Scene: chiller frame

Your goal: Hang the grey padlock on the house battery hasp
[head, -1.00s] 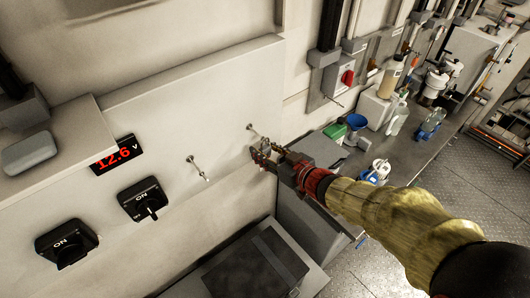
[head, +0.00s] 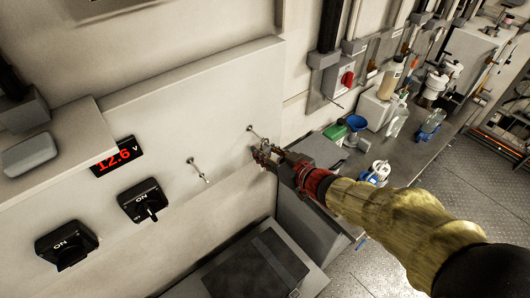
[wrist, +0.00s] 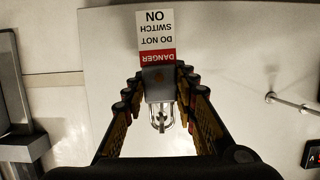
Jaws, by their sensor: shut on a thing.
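In the wrist view my gripper (wrist: 159,78) is shut on the grey padlock (wrist: 159,88), one finger on each side of its body. Its shiny shackle (wrist: 160,120) points down in that view. A white and red DANGER tag (wrist: 156,32), upside down, shows beyond the body. In the head view my gripper (head: 268,152) is close to the pale panel, by the right metal hasp pin (head: 252,129). A second hasp pin (head: 197,169) is to the left; a pin also shows at the right of the wrist view (wrist: 290,102). I cannot tell whether the shackle touches a pin.
Two black ON switches (head: 143,201) and a red 12.6 V display (head: 117,155) are on the left of the panel. A dark-topped box (head: 258,269) stands below. A bench (head: 415,150) with bottles and a blue funnel (head: 357,125) is at the right.

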